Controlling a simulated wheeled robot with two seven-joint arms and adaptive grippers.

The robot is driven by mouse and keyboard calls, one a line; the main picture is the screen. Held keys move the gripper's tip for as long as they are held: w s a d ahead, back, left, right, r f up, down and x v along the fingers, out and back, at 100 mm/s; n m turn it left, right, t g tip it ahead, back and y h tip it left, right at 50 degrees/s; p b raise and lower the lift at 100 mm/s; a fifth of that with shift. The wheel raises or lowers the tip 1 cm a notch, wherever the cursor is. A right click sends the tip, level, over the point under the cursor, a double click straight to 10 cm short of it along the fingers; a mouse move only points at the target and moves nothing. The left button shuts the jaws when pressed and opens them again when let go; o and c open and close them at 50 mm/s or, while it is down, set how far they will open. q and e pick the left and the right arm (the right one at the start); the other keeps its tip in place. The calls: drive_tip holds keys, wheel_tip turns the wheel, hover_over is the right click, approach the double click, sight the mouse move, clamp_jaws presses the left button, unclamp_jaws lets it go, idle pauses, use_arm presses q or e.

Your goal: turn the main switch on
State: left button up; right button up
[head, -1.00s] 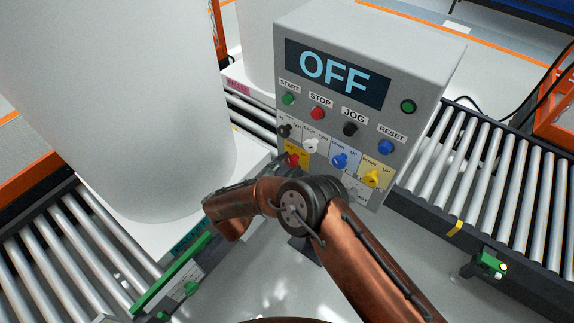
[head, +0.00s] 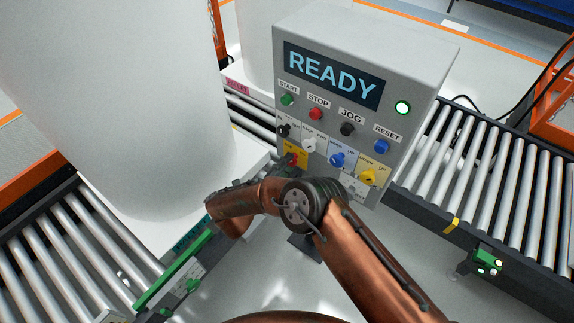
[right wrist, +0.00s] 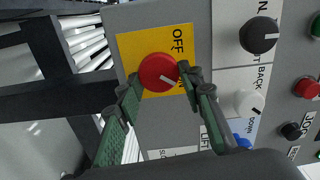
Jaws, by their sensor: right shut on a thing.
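The main switch (head: 293,159) is a red knob on a yellow plate at the lower left of the grey control box's face. In the right wrist view the red knob (right wrist: 158,71) has its white mark slanting away from OFF, towards the partly covered other label. My right gripper (right wrist: 158,84) is shut on the red knob, one finger at each side. In the head view my arm partly hides the gripper. The box's display (head: 332,75) reads READY, and a round green lamp (head: 403,108) beside it is lit. My left gripper is out of view.
Other knobs sit close by: black (right wrist: 262,35), white (right wrist: 247,103), blue (head: 338,160) and yellow (head: 367,177). Push buttons are above them. A large white tank (head: 110,100) stands left of the box. Roller conveyors (head: 465,170) run on both sides.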

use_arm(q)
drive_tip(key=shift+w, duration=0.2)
use_arm(e)
drive_tip(key=shift+f+m, duration=0.1)
drive_tip(key=shift+m, duration=0.5)
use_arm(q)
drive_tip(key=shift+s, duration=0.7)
use_arm(e)
drive_tip(key=shift+a, duration=0.1)
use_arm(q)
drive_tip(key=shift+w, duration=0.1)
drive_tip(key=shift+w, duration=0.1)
use_arm(e)
drive_tip(key=o, duration=1.2)
drive_tip(key=shift+c, duration=0.2)
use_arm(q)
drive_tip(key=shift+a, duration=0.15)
use_arm(e)
drive_tip(key=shift+s, duration=0.1)
drive_tip(key=v, duration=1.2)
